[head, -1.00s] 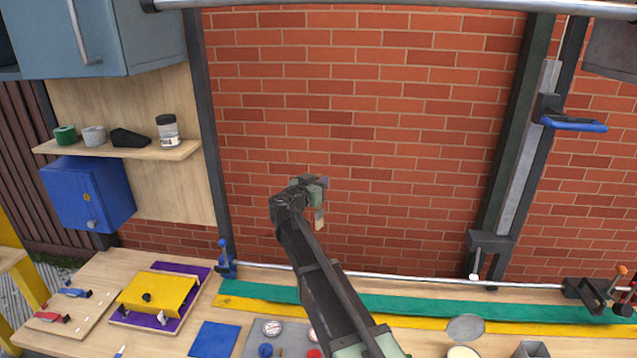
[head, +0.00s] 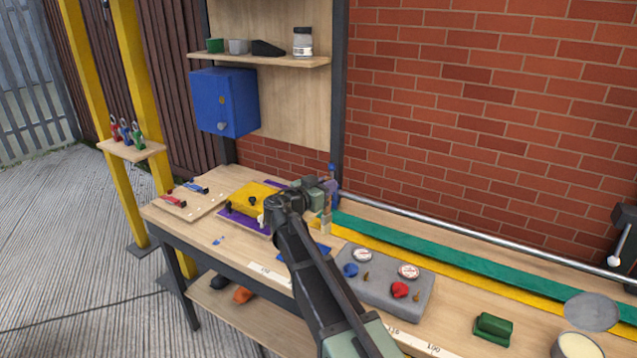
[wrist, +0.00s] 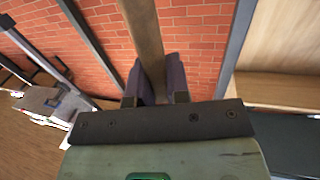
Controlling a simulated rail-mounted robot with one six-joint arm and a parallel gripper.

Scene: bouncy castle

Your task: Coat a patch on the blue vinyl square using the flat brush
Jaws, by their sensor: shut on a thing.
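My gripper (head: 331,194) is raised above the left part of the bench in the head view. It is shut on the flat brush (head: 325,222), whose pale end hangs below the fingers. In the wrist view the brush shows as a long brown strip (wrist: 143,30) between the two dark purple fingers of my gripper (wrist: 158,84). The blue vinyl square (head: 318,252) lies on the bench behind my arm, which hides part of it. The brush appears above the square, but the exact gap cannot be told.
A yellow block (head: 250,194) on a purple mat stands left of the square. A grey panel (head: 380,290) with gauges and red and blue knobs lies to the right. A green item (head: 493,328) and a cream-filled tin (head: 577,346) are farther right. A metal rail (head: 480,239) runs along the back.

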